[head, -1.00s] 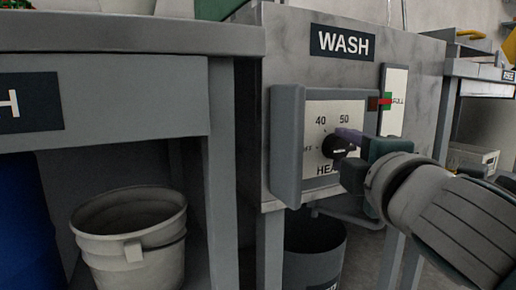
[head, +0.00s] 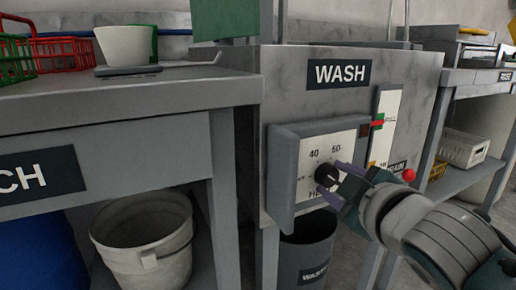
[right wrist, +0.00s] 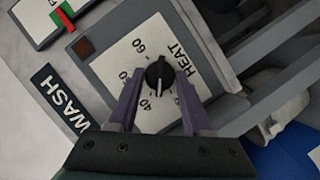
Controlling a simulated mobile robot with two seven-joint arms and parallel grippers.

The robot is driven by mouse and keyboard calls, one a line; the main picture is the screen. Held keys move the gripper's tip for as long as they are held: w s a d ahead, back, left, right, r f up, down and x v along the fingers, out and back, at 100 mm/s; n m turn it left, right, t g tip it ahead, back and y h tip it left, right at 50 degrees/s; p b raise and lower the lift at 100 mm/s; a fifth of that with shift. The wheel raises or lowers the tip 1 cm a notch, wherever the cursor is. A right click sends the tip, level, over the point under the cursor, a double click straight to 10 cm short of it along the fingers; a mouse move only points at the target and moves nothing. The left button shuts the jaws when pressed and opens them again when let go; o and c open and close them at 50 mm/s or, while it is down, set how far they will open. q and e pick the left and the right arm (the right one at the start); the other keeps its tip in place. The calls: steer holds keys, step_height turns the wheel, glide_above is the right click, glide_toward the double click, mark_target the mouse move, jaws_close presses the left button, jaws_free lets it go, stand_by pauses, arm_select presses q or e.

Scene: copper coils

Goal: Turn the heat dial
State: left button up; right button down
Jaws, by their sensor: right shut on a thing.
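The heat dial (head: 326,177) is a round black knob on a white plate marked HEAT on the front of the wash unit (head: 340,110). In the right wrist view the dial (right wrist: 158,76) shows a pale line on its face, with numbers from 40 to 60 around it. My right gripper (head: 336,182) comes in from the right. Its two purple fingers are shut on the dial, one on each side, as the right wrist view (right wrist: 159,82) also shows. The fingers cover part of the plate. My left gripper is not in view.
A red-and-green level gauge (head: 379,124) is right of the plate. A red knob (head: 408,175) by a DRAIN label sits close to my right wrist. A grey bin (head: 308,255) stands below. A bench (head: 140,95) with baskets and a white cup (head: 125,45) is at left.

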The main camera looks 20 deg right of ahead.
steer(key=m+p, duration=0.1)
steer(key=m+y+p, duration=0.1)
steer(key=p, duration=0.1)
steer(key=shift+d+r+g, duration=0.1)
steer(key=shift+r+g, duration=0.2)
arm_select(q)
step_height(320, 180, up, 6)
steer(key=p, duration=0.1)
steer(key=shift+p, duration=0.4)
arm_select(e)
steer(key=shift+f+m+y, duration=0.15)
steer(key=shift+m+y, duration=0.15)
steer(key=shift+m, duration=0.1)
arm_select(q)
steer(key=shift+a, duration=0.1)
arm_select(e)
steer(key=shift+c, duration=1.7)
jaws_free()
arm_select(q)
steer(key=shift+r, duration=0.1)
